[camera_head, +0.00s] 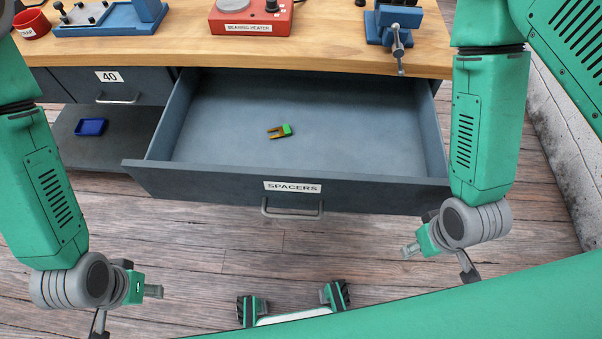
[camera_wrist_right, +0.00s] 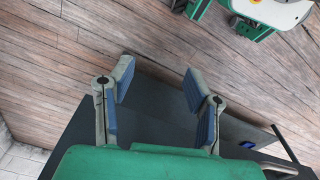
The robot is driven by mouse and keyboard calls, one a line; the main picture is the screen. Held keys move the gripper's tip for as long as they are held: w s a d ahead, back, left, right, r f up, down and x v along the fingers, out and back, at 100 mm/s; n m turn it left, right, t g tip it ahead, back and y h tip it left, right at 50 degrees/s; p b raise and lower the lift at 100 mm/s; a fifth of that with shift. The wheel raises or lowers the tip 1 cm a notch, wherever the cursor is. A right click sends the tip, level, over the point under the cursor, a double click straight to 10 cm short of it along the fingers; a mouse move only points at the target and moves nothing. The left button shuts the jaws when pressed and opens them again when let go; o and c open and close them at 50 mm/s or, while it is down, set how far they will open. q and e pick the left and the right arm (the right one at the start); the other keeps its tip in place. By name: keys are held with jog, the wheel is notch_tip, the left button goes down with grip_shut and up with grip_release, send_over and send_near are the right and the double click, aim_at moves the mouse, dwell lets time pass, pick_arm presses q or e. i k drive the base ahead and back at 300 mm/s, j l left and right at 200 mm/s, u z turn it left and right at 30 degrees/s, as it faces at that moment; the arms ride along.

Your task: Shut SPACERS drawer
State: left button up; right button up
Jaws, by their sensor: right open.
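The SPACERS drawer (camera_head: 220,187) is pulled far out from under the workbench in the head view. Its handle (camera_head: 292,211) is at the middle of its front panel. A small green and yellow-brown forked part (camera_head: 280,131) lies on the drawer floor. My left gripper (camera_head: 127,309) is at the lower left, apart from the drawer, with its fingers spread and nothing between them. My right gripper (camera_head: 440,263) is open and empty, near the right end of the drawer front. In the right wrist view its two blue-padded fingers (camera_wrist_right: 158,84) are wide apart before a dark grey surface.
The wooden worktop (camera_head: 170,47) carries a red bearing heater (camera_head: 250,17), a blue vise (camera_head: 397,20) and a blue fixture (camera_head: 110,20). A closed drawer marked 40 (camera_head: 75,87) is at left, above a shelf with a blue tray (camera_head: 91,127). A wall is at right.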

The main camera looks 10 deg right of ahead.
aim_at(359, 142)
jog(key=k+l+z, duration=0.4)
jog(key=k+l, duration=0.3)
jog(key=l, duration=0.05)
